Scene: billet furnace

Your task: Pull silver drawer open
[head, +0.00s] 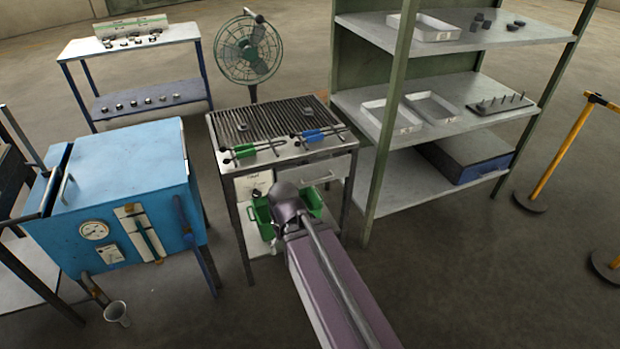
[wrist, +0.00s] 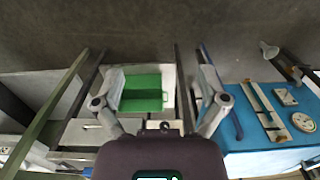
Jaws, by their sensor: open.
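The silver drawer (head: 322,178) is set under the slatted top of the work table, and its front shows to the right of my wrist in the head view. Its front looks shut, and my arm covers part of it. In the wrist view a pale drawer front (wrist: 158,125) with a small dark handle shows near my gripper's base. My gripper (wrist: 162,84) is open and empty, its two fingers spread wide. In the head view my gripper (head: 285,207) is in front of the table, mostly hidden by my wrist. Contact with the drawer cannot be told.
A green bin (head: 259,214) is low under the table; it also shows between my fingers in the wrist view (wrist: 143,92). Green tongs (head: 258,149) and blue tongs (head: 316,135) lie on top. A blue furnace (head: 125,175) stands left, a shelf rack (head: 385,215) right.

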